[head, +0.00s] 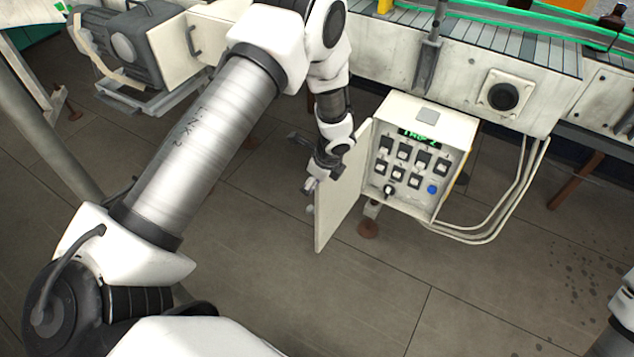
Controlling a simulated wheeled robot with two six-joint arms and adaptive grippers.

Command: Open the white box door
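The white box (432,122) is mounted below the conveyor, right of the picture's middle. Its door (340,205) is swung open to the left, so the panel of black switches, a blue button and a green display shows. My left arm reaches in from the left, and my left gripper (311,187) is at the door's far-side face, near its outer edge. The fingers are small and partly dark, so I cannot tell whether they touch the door or are open. My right gripper is out of view; only part of my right arm shows at the lower right edge.
The conveyor (480,45) with a black round knob (503,96) runs along the top. Pale conduits (500,215) curve from the box's right side. A grey motor (130,45) stands at the upper left. The tiled floor in front of the box is clear.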

